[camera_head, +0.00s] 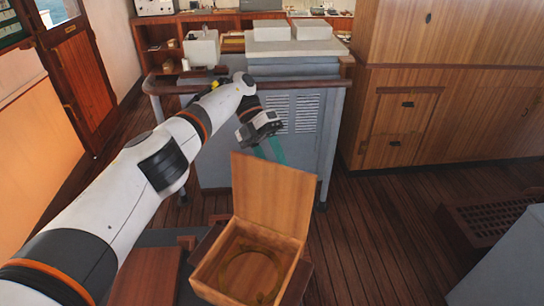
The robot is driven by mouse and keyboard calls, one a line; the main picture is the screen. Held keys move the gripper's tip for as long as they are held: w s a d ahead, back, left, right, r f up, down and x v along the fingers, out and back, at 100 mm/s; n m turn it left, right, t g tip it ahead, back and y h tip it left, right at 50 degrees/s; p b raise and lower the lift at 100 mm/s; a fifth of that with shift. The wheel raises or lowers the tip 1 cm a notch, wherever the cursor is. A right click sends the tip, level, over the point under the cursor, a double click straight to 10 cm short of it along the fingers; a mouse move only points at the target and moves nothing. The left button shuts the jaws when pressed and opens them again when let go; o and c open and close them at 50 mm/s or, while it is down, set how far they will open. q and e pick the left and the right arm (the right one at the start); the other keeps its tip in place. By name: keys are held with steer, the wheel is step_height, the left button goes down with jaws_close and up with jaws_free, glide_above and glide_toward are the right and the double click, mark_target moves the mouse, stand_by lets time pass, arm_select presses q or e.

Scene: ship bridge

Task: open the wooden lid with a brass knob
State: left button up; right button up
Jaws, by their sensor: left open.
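The wooden lid (272,193) stands raised at the back edge of an open wooden box (283,274). Its plain inner face is toward me, and no brass knob shows. A round brass-coloured ring lies inside the box (250,272). My left gripper (270,151) is just beyond the lid's upper edge, pointing down, with teal fingers. It is open, and the lid partly hides its fingertips. I cannot tell whether it touches the lid. My right gripper is not in view.
A grey console (215,150) with a wooden rail stands right behind the box. Wooden cabinets (400,130) line the right side. A grey block (510,265) is at the lower right. Plank floor (355,225) is clear to the right of the box.

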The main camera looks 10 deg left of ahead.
arm_select(q)
step_height(320, 180, up, 10)
steer(key=p, duration=0.2)
stand_by(0.3)
steer(key=shift+f, duration=0.1)
